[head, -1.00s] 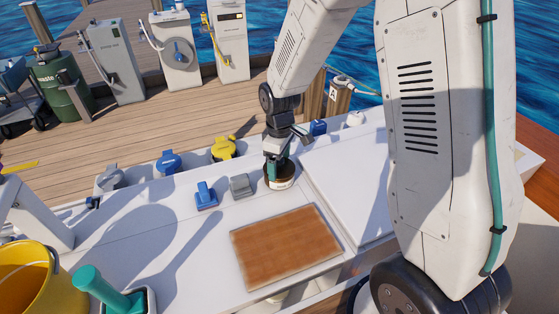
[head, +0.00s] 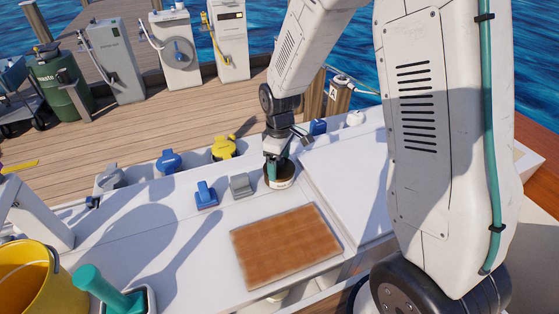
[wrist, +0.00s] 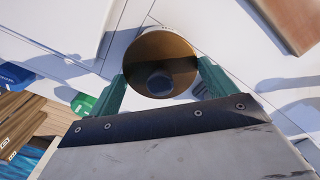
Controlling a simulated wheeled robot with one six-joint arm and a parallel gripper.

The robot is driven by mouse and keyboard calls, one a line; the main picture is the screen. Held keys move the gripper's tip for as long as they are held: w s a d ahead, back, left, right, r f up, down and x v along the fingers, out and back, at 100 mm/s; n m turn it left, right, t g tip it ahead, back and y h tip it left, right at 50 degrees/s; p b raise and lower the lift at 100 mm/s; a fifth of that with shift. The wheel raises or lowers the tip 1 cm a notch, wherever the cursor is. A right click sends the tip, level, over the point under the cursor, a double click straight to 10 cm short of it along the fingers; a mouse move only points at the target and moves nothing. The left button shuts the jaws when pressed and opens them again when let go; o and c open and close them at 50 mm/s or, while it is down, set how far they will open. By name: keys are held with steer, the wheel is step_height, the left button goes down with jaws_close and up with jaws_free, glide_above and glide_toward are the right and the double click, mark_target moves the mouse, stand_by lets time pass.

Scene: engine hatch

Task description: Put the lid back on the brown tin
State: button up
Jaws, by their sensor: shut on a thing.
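The brown tin (head: 280,182) stands upright on the white deck, with a pale label band on its side. My gripper (head: 278,164) is directly above it, pointing down. In the wrist view a round brown lid (wrist: 178,50) with a dark knob in its centre lies between the two green fingers of my gripper (wrist: 162,72). The fingers are at opposite sides of its rim. It lines up with the tin, and most of the tin is hidden beneath it. I cannot tell whether the lid is fully seated.
A brown wooden panel (head: 287,245) lies in front. A blue fitting (head: 206,195) and a grey fitting (head: 240,186) are left of the tin. A raised white hatch (head: 345,170) is to the right. A yellow bucket (head: 25,285) stands at the lower left.

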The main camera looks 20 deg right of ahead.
stand_by(0.3)
steer(key=o, duration=0.8)
steer(key=shift+o, duration=0.2)
steer(key=shift+r, duration=0.1)
steer(key=shift+r, duration=3.4)
jaws_close()
steer(key=shift+f, duration=0.3)
